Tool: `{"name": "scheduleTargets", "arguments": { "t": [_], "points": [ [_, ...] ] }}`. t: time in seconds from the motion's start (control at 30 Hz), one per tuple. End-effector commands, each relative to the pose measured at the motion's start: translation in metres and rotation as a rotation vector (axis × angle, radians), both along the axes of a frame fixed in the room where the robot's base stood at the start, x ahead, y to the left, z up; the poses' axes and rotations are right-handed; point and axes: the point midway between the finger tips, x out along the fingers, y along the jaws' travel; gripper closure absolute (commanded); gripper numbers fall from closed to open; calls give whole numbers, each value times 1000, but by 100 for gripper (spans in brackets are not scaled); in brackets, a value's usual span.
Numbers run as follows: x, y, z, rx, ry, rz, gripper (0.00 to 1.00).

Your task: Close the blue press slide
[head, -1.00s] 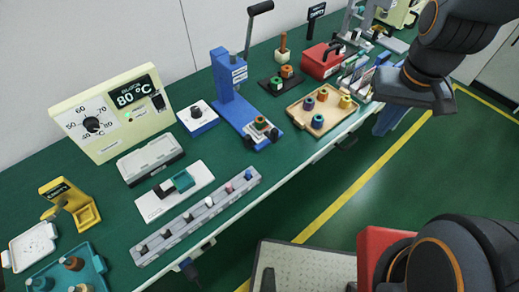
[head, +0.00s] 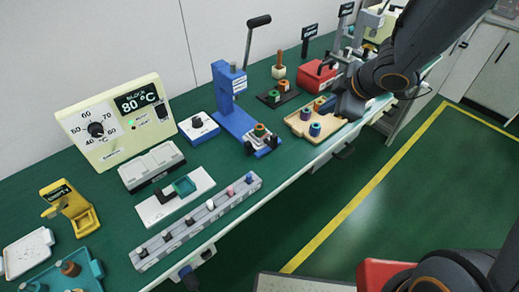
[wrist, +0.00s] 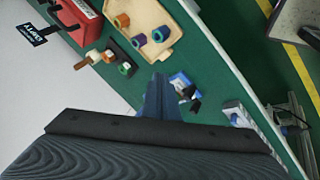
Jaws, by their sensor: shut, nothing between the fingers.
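The blue press (head: 224,92) stands upright on the green bench in the middle of the head view, with a black-knobbed lever rising behind it.
The wooden tray (head: 294,124) with several spools lies between my gripper and the press. A red box (head: 316,78) and a dark spool holder (head: 277,98) stand behind. A grey peg rail (head: 200,228) runs along the front edge at left.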

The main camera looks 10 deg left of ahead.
Motion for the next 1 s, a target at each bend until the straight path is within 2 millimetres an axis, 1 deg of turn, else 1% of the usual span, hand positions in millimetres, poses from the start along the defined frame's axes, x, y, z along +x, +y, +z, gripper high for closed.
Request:
{"name": "scheduleTargets", "arguments": {
  "t": [0.03, 0.1, 0.2, 0.3, 0.4, 0.5, 0.67, 0.77, 1.0],
  "points": [
    [-4, 18, -10, 3, -7, 131, 100],
    [-15, 41, -19, 13, -9, 309, 100],
    [-37, 65, -30, 31, 2, 528, 100],
    [-59, 78, -39, 46, 21, 694, 100],
    [-74, 84, -44, 58, 37, 800, 100],
    [-82, 87, -47, 65, 47, 851, 100],
    [-85, 95, -58, 66, 51, 864, 100],
    [-85, 105, -72, 66, 53, 864, 100],
    [-84, 133, -110, 65, 53, 863, 100]
  ]
}}
